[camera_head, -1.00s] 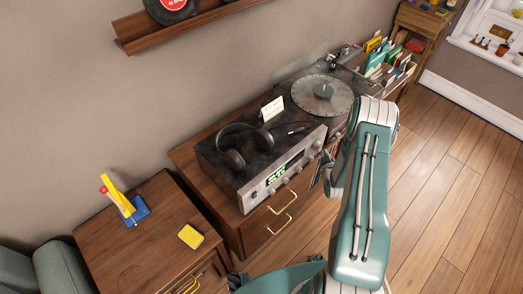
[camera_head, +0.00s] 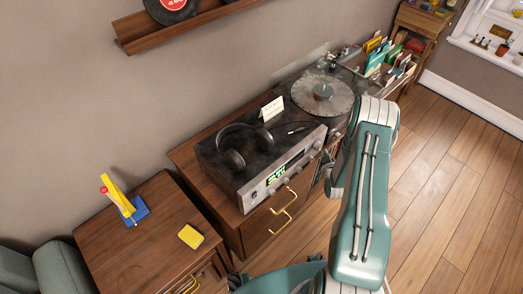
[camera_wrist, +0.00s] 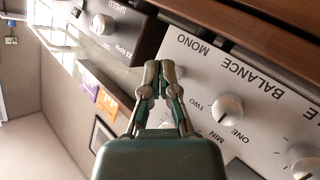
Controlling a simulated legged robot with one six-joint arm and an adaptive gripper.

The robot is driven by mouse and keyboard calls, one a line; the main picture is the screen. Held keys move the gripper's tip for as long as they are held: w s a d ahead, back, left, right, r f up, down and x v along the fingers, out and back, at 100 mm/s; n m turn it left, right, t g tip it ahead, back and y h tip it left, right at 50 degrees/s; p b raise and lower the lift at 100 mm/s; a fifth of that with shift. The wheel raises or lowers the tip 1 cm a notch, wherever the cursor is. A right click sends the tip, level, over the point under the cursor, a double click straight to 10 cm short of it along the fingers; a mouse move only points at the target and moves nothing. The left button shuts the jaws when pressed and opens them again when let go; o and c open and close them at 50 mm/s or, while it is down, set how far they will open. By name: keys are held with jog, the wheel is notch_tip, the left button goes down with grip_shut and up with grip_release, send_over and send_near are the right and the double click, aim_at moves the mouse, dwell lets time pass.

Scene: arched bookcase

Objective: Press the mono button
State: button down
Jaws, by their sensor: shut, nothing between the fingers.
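The silver front panel of the stereo receiver (camera_wrist: 245,105) fills the right of the wrist view, turned over, with the printed word MONO (camera_wrist: 191,45) near its left edge. A small round button (camera_wrist: 181,72) sits by that word, partly beside my fingertips. My gripper (camera_wrist: 158,72) is shut and empty, its tips in front of the panel's left edge, close to the button. I cannot tell whether they touch. In the head view the receiver (camera_head: 270,182) stands on a wooden cabinet, and my arm hides the gripper.
A BALANCE knob (camera_wrist: 227,107) is right of the button. A turntable (camera_head: 322,94) stands beyond the receiver, its SPEED knob (camera_wrist: 102,25) at upper left in the wrist view. Headphones (camera_head: 233,158) lie on the receiver. Open floor (camera_head: 450,190) is at right.

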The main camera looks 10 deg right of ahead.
jog(key=s+d, duration=0.3)
jog(key=s, duration=0.2)
dwell(0.6)
jog(key=shift+s, duration=0.1)
